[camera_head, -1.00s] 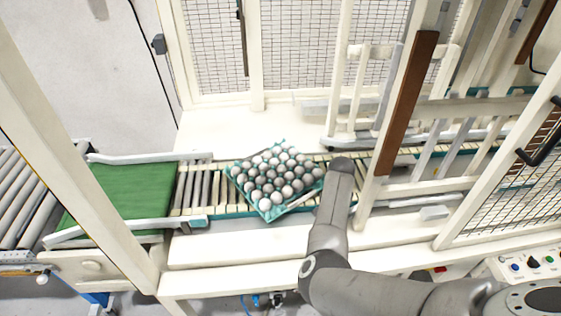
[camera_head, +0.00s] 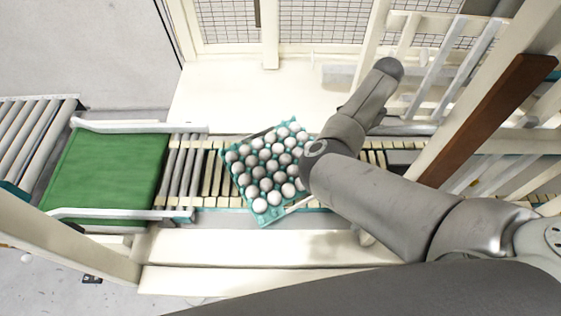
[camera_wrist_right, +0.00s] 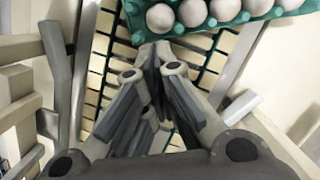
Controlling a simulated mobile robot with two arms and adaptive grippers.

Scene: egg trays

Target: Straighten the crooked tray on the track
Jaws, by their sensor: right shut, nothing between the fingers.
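The teal egg tray (camera_head: 272,215) holds many white and grey eggs and sits turned at an angle across the track (camera_head: 207,170) in the head view. Its right side is partly hidden behind my right arm. In the right wrist view the tray's teal edge (camera_wrist_right: 128,22) shows at the top, just beyond the fingertips. My right gripper (camera_wrist_right: 156,50) is shut and empty, low over the track slats, close to the tray; I cannot tell whether it touches. The arm hides this gripper in the head view. My left gripper is not in view.
A green belt (camera_head: 108,170) between metal side rails lies left of the tray, with rollers beyond. Cream machine posts and a brown-faced beam (camera_head: 488,122) stand at the right, near my arm. A flat cream ledge (camera_head: 255,248) runs in front of the track.

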